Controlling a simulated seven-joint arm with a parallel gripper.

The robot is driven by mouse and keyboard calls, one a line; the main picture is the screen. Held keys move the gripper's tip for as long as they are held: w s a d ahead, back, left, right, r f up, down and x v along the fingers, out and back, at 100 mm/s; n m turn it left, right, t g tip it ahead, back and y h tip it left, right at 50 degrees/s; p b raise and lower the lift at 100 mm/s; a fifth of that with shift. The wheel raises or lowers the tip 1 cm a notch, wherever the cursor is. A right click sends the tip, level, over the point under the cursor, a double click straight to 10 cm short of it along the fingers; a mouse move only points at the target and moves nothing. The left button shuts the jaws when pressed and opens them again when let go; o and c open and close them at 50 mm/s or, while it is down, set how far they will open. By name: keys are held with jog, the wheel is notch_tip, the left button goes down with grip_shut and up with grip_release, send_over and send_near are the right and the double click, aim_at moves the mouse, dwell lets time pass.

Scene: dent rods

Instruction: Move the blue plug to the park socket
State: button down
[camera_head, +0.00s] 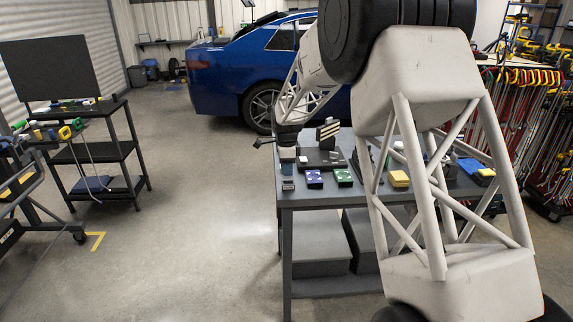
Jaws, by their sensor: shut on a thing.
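My gripper (287,152) is at the left end of the grey workbench, pointing down. It is shut on a small block-shaped thing (287,168), which looks dull blue and is likely the blue plug; it is too small to be sure. Directly below it is a small grey block (288,185) at the bench's front left corner, perhaps the park socket. I cannot tell whether the two touch. To the right sit a blue-purple block (314,178) and a green block (343,177), both with pale marks on top.
A dark flat panel (322,159) and an upright striped piece (328,131) stand behind the blocks. A yellow block (399,179) lies further right on the workbench (310,200). My arm hides much of the bench's right side. A blue car (230,75) is behind.

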jog(key=shift+f, duration=1.45)
jog(key=shift+f, duration=0.65)
dwell(1.6)
jog(key=shift+c, duration=2.3)
grip_release()
jog(key=shift+r, duration=0.2)
jog(key=shift+r, duration=3.3)
